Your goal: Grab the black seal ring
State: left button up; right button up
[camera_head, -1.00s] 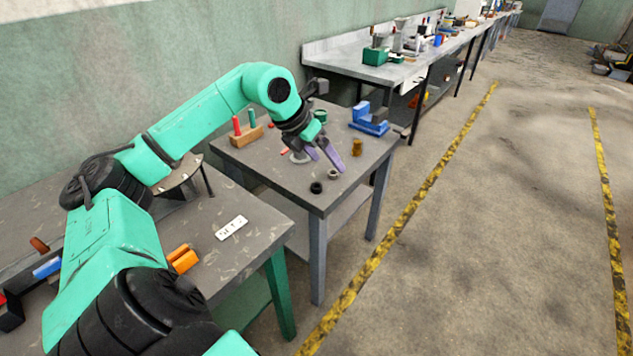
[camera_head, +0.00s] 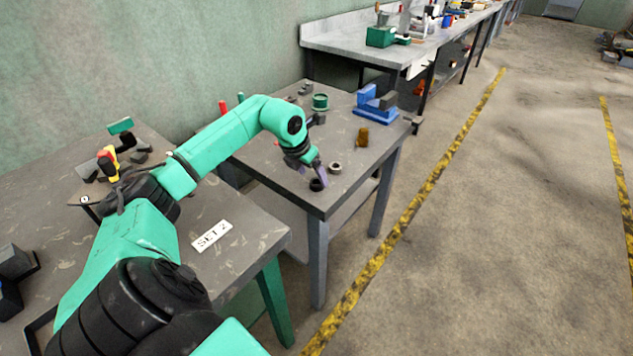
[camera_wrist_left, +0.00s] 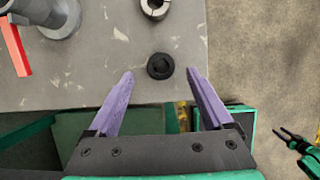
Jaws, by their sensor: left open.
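The black seal ring (camera_head: 316,185) lies flat near the front corner of the small grey table. In the left wrist view the black ring (camera_wrist_left: 160,66) sits just ahead of the fingertips, midway between their lines. My left gripper (camera_wrist_left: 159,74) is open and empty, its two purple fingers pointing at the ring. In the head view my left gripper (camera_head: 318,172) is close above the ring and overlaps part of it. The gap in height between the fingers and the ring is hard to tell.
A light metal ring (camera_head: 335,168) lies beside the black one. A brass piece (camera_head: 362,138), a blue fixture (camera_head: 375,104) and a green round part (camera_head: 320,101) stand further back. A grey cylinder (camera_wrist_left: 55,15) and a red bar (camera_wrist_left: 15,45) show in the wrist view.

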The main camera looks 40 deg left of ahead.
aim_at(317, 182)
pick_arm(q)
jog(key=x, duration=0.3)
jog(key=shift+d, duration=0.1)
jog(key=shift+w+f, duration=0.15)
jog(key=shift+f, duration=0.15)
jog(key=shift+r, duration=0.1)
grip_shut()
jog(key=shift+r, duration=0.1)
